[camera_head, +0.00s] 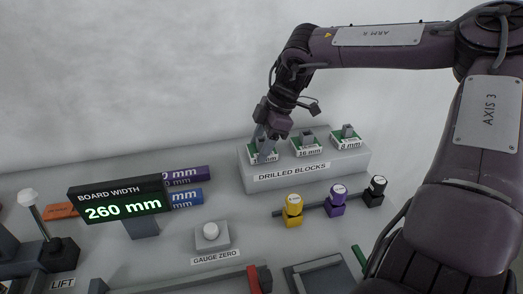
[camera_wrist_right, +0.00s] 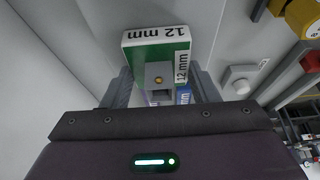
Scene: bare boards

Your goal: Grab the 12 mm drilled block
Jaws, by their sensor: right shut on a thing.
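The 12 mm drilled block (camera_wrist_right: 158,72) is a small grey block with a brass-coloured hole. It shows in the right wrist view at its green and white stand, labelled 12 mm (camera_wrist_right: 150,34). My right gripper (camera_head: 266,144) is shut on this block, one finger on each side, at the left end of the drilled blocks shelf (camera_head: 318,172). In the head view the fingers mostly hide the block and part of its label. I cannot tell whether the block is raised from its stand. My left gripper is not in view.
A board width display (camera_head: 122,200) reads 260 mm. A gauge zero button (camera_head: 211,232) is nearby.

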